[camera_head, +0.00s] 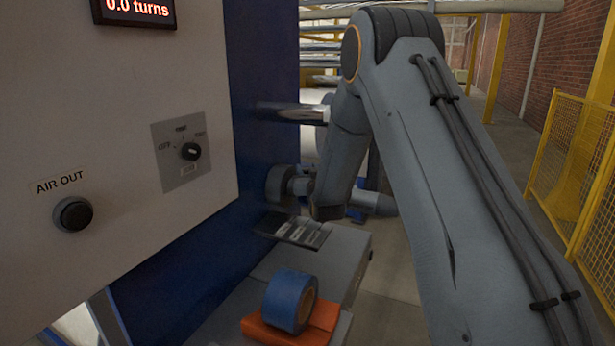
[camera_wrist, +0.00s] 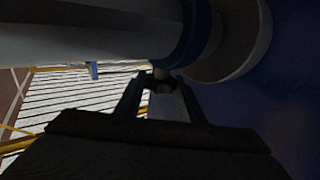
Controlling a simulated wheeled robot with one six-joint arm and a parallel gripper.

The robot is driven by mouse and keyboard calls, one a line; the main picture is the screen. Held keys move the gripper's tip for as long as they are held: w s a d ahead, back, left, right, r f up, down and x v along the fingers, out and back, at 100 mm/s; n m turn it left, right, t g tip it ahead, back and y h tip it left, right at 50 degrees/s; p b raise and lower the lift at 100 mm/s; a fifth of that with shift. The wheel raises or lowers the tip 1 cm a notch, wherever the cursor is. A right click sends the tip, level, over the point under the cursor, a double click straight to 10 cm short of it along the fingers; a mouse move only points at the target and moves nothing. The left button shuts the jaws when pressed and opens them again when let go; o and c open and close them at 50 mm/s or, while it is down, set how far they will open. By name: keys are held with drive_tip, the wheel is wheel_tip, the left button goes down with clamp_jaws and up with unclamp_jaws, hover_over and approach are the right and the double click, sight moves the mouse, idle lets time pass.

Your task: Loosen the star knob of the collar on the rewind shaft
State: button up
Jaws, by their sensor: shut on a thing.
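In the wrist view, the grey rewind shaft (camera_wrist: 90,35) runs across the top, with a dark blue collar (camera_wrist: 198,30) around it. My gripper (camera_wrist: 160,84) reaches up from below, its two fingers shut on a small star knob (camera_wrist: 161,74) at the collar's underside. The knob is dark and mostly hidden between the fingertips, so its turn position cannot be told. In the head view, the shaft's end (camera_head: 376,203) shows beyond my wrist; my arm hides the knob and fingers.
A wide round flange (camera_wrist: 250,40) sits beside the collar, near the blue machine wall (camera_head: 262,60). A shiny roller (camera_head: 290,112) is above. Below are a grey cabinet (camera_head: 345,255) and a blue tape roll (camera_head: 290,300) on an orange block (camera_head: 322,318). The display (camera_head: 135,10) reads 0.0 turns.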

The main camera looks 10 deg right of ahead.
drive_tip(key=n+y+b, duration=0.1)
drive_tip(key=n+y, duration=0.1)
drive_tip(key=y, duration=0.1)
drive_tip(key=n+y+b, duration=0.1)
drive_tip(key=y, duration=0.2)
drive_tip(key=shift+d+n+g, duration=0.15)
drive_tip(key=shift+n+g, duration=0.25)
drive_tip(key=shift+n+g+y, duration=0.4)
drive_tip(key=shift+n+y, duration=0.2)
drive_tip(key=shift+y, duration=0.3)
drive_tip(key=shift+a+r+b, duration=0.1)
drive_tip(key=shift+a+b, duration=0.1)
drive_tip(key=shift+b, duration=0.1)
drive_tip(key=o, duration=1)
drive_tip(key=shift+o, duration=0.2)
drive_tip(key=b+v, duration=0.1)
drive_tip(key=v, duration=0.7)
drive_tip(key=shift+b, duration=0.4)
drive_tip(key=shift+w, duration=0.1)
